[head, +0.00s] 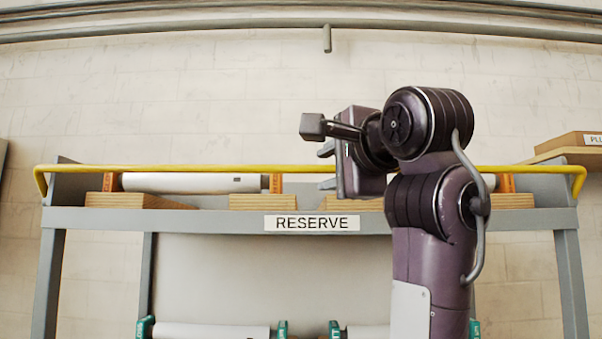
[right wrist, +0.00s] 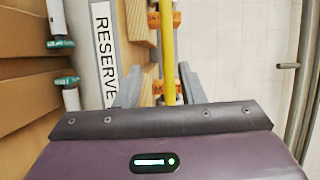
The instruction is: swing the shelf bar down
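The shelf bar (head: 420,169) is a yellow rail with bent ends, running across the front of the grey shelf's top. It is raised, above the shelf's front edge. In the head view my right gripper (head: 325,168) is at the bar, right of its middle, with one finger above and one below it. In the right wrist view the bar (right wrist: 168,45) runs between the two spread grey fingers (right wrist: 168,86), with gaps on both sides. The right gripper looks open, not closed on the bar. My left gripper is not in view.
Behind the bar, a white roll (head: 190,183) lies by wooden wedges (head: 262,202) on the shelf. A RESERVE label (head: 312,223) marks the shelf front (head: 150,220). More rolls with green holders (head: 144,327) are below. A cardboard box (head: 575,141) sits at right.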

